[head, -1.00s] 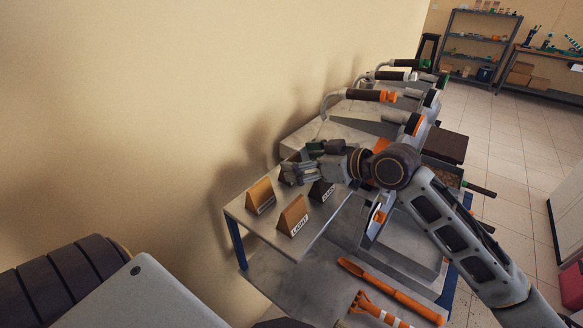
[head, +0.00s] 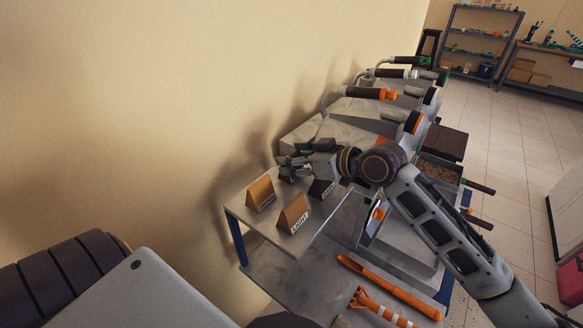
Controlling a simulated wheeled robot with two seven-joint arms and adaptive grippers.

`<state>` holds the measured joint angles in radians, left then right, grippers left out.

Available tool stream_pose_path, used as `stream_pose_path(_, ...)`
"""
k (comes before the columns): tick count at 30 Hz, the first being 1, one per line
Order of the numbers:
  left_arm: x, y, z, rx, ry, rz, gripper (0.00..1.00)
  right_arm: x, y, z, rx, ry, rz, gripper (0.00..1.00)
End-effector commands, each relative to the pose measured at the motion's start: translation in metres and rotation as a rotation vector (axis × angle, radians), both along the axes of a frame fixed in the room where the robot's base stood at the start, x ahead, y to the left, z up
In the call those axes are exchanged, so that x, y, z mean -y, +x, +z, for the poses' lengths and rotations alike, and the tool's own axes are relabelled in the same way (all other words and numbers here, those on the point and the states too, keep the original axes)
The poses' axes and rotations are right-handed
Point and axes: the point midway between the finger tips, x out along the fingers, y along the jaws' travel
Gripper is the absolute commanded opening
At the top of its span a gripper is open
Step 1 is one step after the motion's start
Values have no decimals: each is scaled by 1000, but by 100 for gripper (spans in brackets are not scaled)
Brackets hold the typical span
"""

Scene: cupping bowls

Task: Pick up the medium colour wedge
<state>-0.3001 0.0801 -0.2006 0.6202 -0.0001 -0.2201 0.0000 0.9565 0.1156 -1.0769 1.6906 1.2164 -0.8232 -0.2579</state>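Three wedges stand on the small pale shelf (head: 240,209). A tan wedge (head: 261,191) at the left has a white label too small to read surely; it may be the medium one. A brown wedge (head: 293,211) in front is labelled LIGHT. A black wedge (head: 320,188), its label reading like DARK, stands to the right, partly under my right gripper. My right gripper (head: 285,167) hovers above the shelf's back part, behind the tan wedge and apart from it. Its fingers are small and overlap, so their opening is unclear. My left gripper is out of view.
Grey machines with orange and green-tipped handles (head: 373,94) line the wall behind the shelf. A lower grey surface holds an orange tool (head: 390,287) and an orange-and-white striped tool (head: 378,309). The wall (head: 150,120) is close on the left.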

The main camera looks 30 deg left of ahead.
Motion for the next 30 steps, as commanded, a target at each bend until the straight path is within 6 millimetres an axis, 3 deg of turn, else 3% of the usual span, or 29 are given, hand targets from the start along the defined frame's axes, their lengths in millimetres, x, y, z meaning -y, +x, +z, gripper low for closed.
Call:
stream_pose_path(1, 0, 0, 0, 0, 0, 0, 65, 0, 0, 0, 0, 0, 0, 47)
stream_pose_path(5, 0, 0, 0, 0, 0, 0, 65, 0, 0, 0, 0, 0, 0, 32)
stream_pose_path(17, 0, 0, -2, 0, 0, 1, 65, 0, 0, 7, 1, 2, 0, 32)
stream_pose_path(23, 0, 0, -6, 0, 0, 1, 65, 0, 0, 26, 3, 2, 0, 32)
stream_pose_path(30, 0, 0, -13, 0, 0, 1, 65, 0, 0, 62, 3, 2, 0, 32)
